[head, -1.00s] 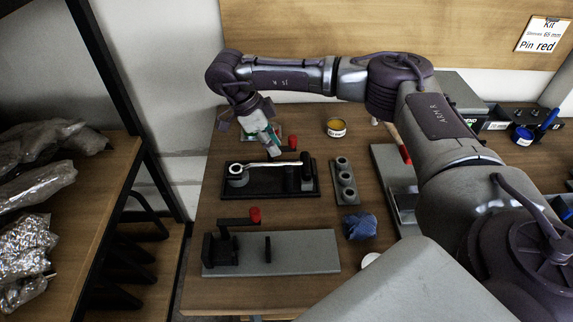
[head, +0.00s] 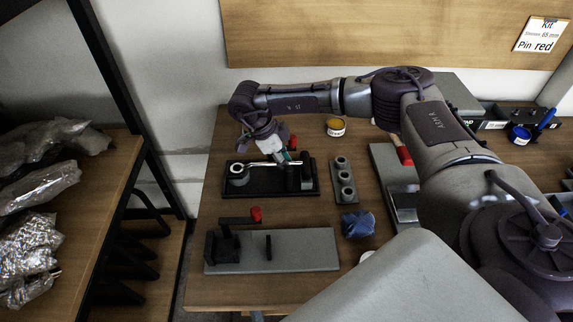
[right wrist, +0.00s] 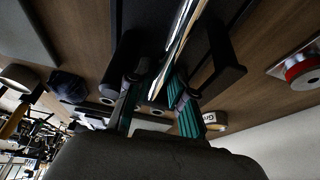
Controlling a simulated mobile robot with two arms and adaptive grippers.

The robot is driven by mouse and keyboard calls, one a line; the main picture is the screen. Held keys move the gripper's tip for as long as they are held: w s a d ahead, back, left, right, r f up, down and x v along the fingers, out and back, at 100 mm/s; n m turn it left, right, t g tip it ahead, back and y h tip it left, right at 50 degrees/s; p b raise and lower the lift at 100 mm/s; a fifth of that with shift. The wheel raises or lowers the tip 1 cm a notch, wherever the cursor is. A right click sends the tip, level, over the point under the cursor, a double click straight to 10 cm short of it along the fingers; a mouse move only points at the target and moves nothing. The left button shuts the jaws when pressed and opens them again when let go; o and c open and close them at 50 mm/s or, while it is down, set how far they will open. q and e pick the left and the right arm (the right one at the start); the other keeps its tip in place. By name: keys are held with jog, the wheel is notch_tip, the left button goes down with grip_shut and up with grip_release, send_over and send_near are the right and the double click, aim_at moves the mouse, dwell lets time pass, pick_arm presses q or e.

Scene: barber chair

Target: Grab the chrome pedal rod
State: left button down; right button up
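The chrome pedal rod (head: 259,164) lies along the black tray (head: 263,192). Its left end is at a grey ring (head: 238,169) and its right end is by a black upright block (head: 306,175). My right gripper (head: 285,158) is low over the right half of the rod. In the right wrist view the rod (right wrist: 179,32) runs down between the two teal-padded fingers (right wrist: 156,112). The fingers are apart, and the right one looks closer to the rod. My left gripper is not in view.
A grey holder with round sockets (head: 344,182) and a blue cloth (head: 358,225) stand right of the tray. A grey fixture plate (head: 305,250) with a red-knobbed lever (head: 255,214) is in front. A yellow-topped tin (head: 336,127) stands behind.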

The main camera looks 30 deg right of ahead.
jog(key=shift+f, duration=0.25)
dwell(0.4)
grip_shut()
